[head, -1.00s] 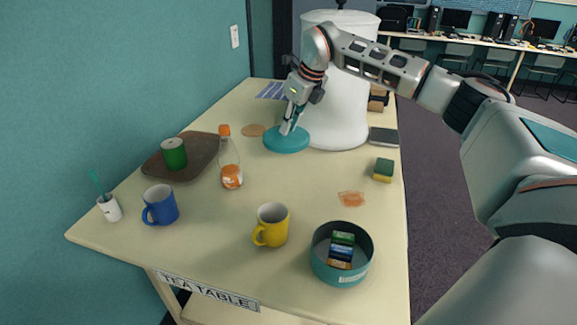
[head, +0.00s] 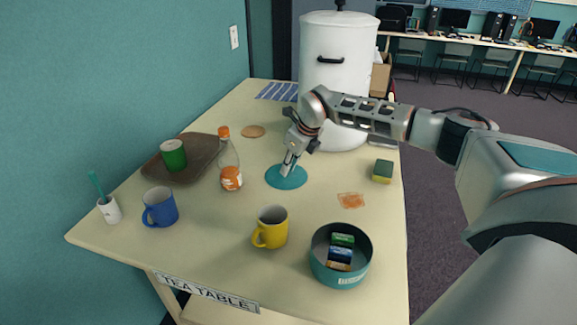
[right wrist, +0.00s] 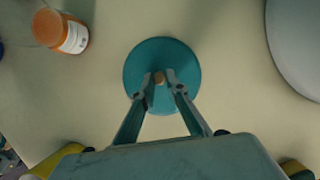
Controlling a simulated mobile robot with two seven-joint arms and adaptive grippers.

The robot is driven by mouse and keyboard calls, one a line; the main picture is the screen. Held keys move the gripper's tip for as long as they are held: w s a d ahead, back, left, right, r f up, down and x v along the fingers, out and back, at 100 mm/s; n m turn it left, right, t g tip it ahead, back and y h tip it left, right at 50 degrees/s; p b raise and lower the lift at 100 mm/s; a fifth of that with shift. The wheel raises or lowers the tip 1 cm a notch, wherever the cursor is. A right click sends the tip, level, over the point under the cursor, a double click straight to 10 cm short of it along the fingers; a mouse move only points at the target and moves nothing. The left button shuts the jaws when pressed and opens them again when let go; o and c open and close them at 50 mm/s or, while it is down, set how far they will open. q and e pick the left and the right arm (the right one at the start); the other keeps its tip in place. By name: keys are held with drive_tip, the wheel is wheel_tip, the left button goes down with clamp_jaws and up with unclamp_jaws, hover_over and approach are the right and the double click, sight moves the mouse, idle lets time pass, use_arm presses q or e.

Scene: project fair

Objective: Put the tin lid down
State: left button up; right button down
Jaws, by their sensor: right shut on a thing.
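The tin lid (head: 286,178) is a round teal disc over the middle of the table. My right gripper (head: 287,170) comes down on it from above. In the right wrist view the lid (right wrist: 140,62) lies flat under my right gripper (right wrist: 160,82), whose fingers are shut on its small tan knob (right wrist: 160,75). I cannot tell whether the lid touches the tabletop. The open teal tin (head: 323,272) stands at the table's front right with several small coloured packets inside. My left gripper is out of view.
An orange-capped bottle (head: 230,172) stands left of the lid, and a white urn (head: 330,75) behind it. A yellow mug (head: 271,228), blue mug (head: 160,208), brown stain (head: 351,201) and sponge (head: 383,172) are around.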

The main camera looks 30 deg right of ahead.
drive_tip(key=c, duration=2)
unclamp_jaws()
drive_tip(key=shift+s+r, duration=0.1)
drive_tip(key=shift+r, duration=0.35)
drive_tip(key=b+v, duration=0.1)
drive_tip(key=v, duration=1)
drive_tip(key=shift+s+r, duration=0.1)
